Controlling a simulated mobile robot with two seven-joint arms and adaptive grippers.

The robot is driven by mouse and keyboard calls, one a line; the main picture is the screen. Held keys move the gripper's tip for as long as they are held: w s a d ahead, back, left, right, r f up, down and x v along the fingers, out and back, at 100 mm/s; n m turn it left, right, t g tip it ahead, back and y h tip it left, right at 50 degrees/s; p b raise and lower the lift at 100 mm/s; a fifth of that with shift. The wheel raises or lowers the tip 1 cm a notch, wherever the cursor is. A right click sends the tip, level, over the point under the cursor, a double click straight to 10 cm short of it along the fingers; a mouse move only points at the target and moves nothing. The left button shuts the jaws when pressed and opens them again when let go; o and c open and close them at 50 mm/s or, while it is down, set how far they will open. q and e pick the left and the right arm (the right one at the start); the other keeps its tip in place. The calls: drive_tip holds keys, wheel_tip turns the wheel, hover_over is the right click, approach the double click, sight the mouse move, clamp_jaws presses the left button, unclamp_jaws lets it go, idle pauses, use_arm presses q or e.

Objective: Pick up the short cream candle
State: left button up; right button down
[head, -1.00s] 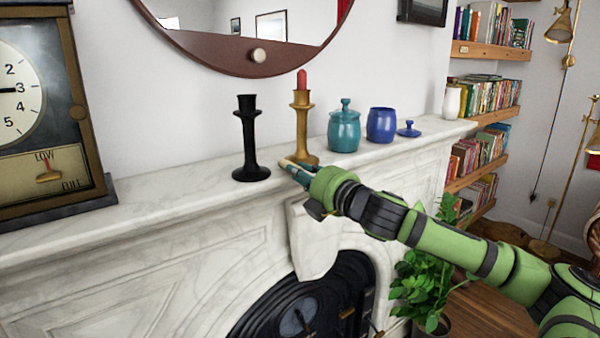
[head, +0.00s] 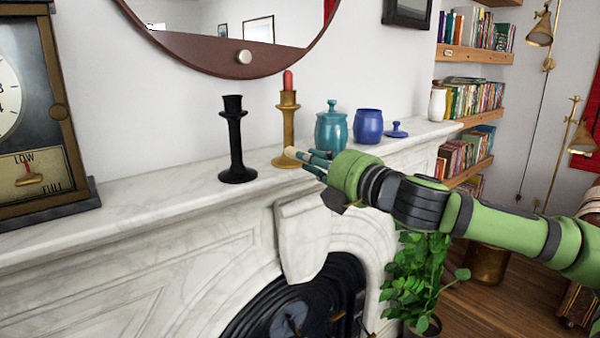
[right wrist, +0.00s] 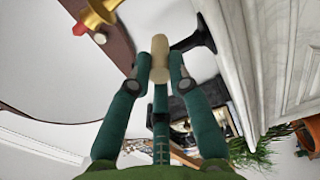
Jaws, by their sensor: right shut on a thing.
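The short cream candle (right wrist: 160,58) is between the fingertips of my right gripper (right wrist: 160,80) in the right wrist view. In the head view the candle (head: 292,152) shows as a small pale end at the tips of the right gripper (head: 314,160). The gripper is shut on it, just in front of the brass candlestick (head: 288,130). The fingers hide part of the candle. I cannot tell the exact gap between it and the mantel. My left gripper is not in view.
The marble mantel (head: 145,185) holds a black candlestick (head: 235,140), a teal jar (head: 331,130), a blue jar (head: 368,127) and its lid (head: 396,130). A clock (head: 35,110) stands at left. A red candle (head: 288,80) is in the brass candlestick. A plant (head: 415,275) stands below.

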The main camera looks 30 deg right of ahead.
drive_tip(key=s+r+b, duration=0.2)
drive_tip(key=s, duration=0.4)
drive_tip(key=shift+s+d+r, duration=0.15)
drive_tip(key=shift+s+d, duration=0.05)
drive_tip(key=shift+s, duration=0.15)
drive_tip(key=shift+w, duration=0.15)
